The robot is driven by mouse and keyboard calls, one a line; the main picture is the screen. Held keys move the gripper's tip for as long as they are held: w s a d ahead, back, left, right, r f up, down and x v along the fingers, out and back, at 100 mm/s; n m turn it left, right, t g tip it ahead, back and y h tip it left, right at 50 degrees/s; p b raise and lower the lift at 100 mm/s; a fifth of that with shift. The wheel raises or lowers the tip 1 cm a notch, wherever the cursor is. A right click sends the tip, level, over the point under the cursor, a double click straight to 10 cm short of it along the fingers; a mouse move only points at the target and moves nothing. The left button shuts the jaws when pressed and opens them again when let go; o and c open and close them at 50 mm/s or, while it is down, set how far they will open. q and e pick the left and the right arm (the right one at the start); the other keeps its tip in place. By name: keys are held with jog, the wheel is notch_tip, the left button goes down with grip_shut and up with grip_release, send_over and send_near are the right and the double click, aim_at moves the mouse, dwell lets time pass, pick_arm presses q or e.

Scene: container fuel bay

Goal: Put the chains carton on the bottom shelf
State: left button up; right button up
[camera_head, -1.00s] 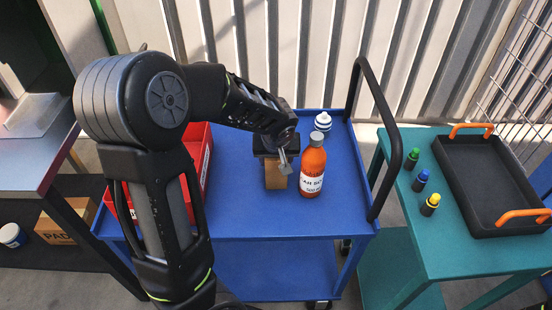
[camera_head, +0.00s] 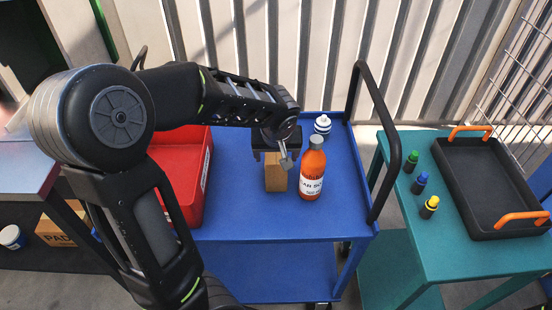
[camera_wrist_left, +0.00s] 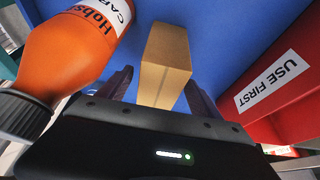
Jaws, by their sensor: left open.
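A plain brown carton (camera_head: 275,179) stands upright on the blue cart's top; no chains label shows on the sides I see. My left gripper (camera_head: 277,156) is right above it in the head view, pointing down, open. In the left wrist view the carton (camera_wrist_left: 166,62) lies between the two spread dark fingers (camera_wrist_left: 160,92), with no clear contact. The blue cart's lower shelf (camera_head: 265,275) shows empty in its visible part. A dark low shelf (camera_head: 62,262) at the left is partly hidden by my arm. My right gripper is out of view.
An orange bottle (camera_head: 312,170) stands close right of the carton, with a striped white bottle (camera_head: 322,124) behind. A red bin (camera_head: 178,185) is at the left. A carton marked PAD (camera_head: 55,230) sits low left. A teal table (camera_head: 440,262) holds a black tray (camera_head: 490,190).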

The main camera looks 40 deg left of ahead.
pick_arm(q)
jog(key=v, duration=0.7)
jog(key=shift+f, duration=0.1)
jog(key=shift+o, duration=0.5)
